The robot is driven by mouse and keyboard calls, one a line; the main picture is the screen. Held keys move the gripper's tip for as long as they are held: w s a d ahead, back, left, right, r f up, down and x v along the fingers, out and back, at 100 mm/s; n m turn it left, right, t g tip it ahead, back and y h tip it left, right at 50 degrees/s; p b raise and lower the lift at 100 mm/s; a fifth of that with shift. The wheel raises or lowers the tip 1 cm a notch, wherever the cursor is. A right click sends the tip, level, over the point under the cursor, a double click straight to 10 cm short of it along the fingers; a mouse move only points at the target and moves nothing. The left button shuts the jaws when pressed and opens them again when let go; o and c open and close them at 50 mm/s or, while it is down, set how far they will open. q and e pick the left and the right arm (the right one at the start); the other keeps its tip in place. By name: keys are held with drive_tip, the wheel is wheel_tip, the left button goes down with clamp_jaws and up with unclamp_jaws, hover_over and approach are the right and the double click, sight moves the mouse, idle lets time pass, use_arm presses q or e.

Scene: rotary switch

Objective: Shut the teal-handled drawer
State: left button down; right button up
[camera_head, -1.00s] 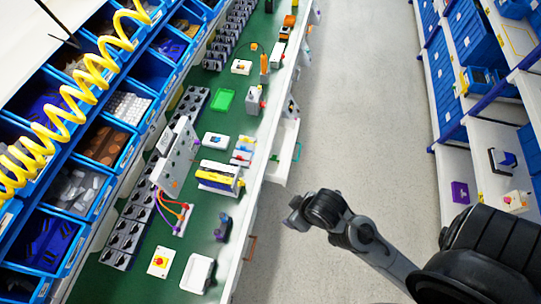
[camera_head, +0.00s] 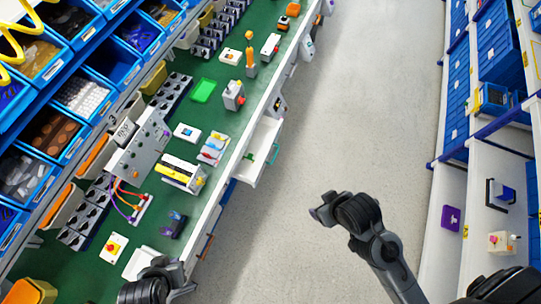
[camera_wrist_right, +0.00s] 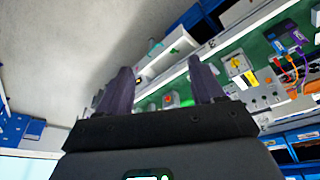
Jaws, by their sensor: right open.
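The drawer (camera_head: 264,140) is a white tray sticking out from the bench's right side in the head view. Its teal handle (camera_head: 274,155) is on the outer edge, facing the aisle. The drawer (camera_wrist_right: 172,50) and its teal handle (camera_wrist_right: 154,46) also show in the right wrist view, beyond the fingers. My right gripper (camera_head: 318,208) is over the aisle, to the right of and nearer than the drawer, apart from it. Its fingers (camera_wrist_right: 162,88) are spread and empty. My left gripper (camera_head: 183,280) is at the bottom of the head view by the bench's near edge; its jaws are unclear.
The green bench (camera_head: 200,118) holds switches, boxes and a grey panel (camera_head: 140,148). An orange handle (camera_head: 207,243) shows lower on the bench side. Blue bins (camera_head: 85,95) line the left. Shelves (camera_head: 480,165) stand right. The aisle floor (camera_head: 360,90) is clear.

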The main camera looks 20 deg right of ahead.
use_arm(q)
drive_tip(key=shift+d, duration=0.3)
use_arm(e)
drive_tip(key=shift+d, duration=0.35)
